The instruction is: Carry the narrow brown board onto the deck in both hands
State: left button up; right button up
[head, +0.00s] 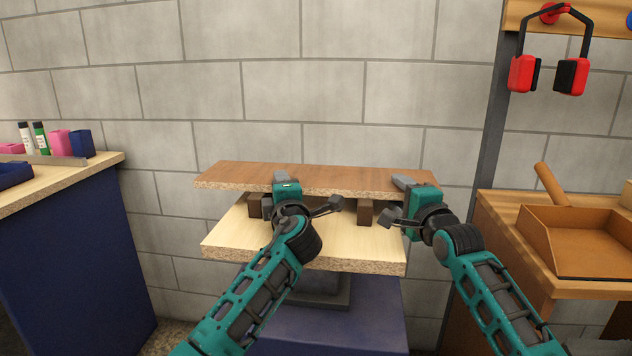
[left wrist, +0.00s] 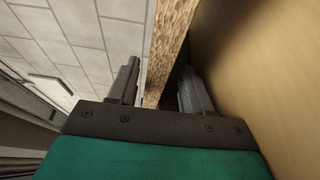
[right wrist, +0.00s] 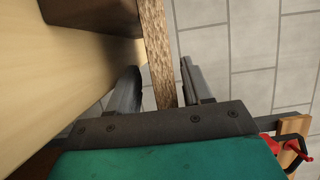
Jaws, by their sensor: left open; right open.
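The narrow brown board (head: 325,178) lies level above the pale deck (head: 235,232), resting on dark brown blocks (head: 365,212). My left gripper (head: 279,180) is at the board's front edge, left of its middle. In the left wrist view the board's speckled edge (left wrist: 172,40) stands between the two open fingers (left wrist: 160,88). My right gripper (head: 402,182) is at the board's front edge near its right end. In the right wrist view the board edge (right wrist: 158,50) runs between its open fingers (right wrist: 160,85). Neither gripper is closed on the board.
A bench at the left (head: 70,182) holds bottles and pink and blue boxes. A wooden bench at the right (head: 490,212) carries a brown tray (head: 535,225). Red ear defenders (head: 523,74) hang above it. A block wall stands close behind the board.

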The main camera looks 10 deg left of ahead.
pick_arm(q)
jog(key=shift+v, duration=2.75)
pick_arm(e)
jog(key=shift+s+a+f, duration=0.1)
jog(key=shift+a+f, duration=0.05)
jog(key=shift+f, duration=0.4)
jog(key=shift+s+d, duration=0.25)
jog(key=shift+s, duration=0.45)
pick_arm(q)
jog(key=shift+w, duration=0.1)
pick_arm(e)
jog(key=r+v, duration=0.1)
jog(key=v, duration=0.5)
jog(key=shift+d, duration=0.3)
jog(key=shift+s, duration=0.15)
pick_arm(q)
jog(key=shift+d, duration=0.1)
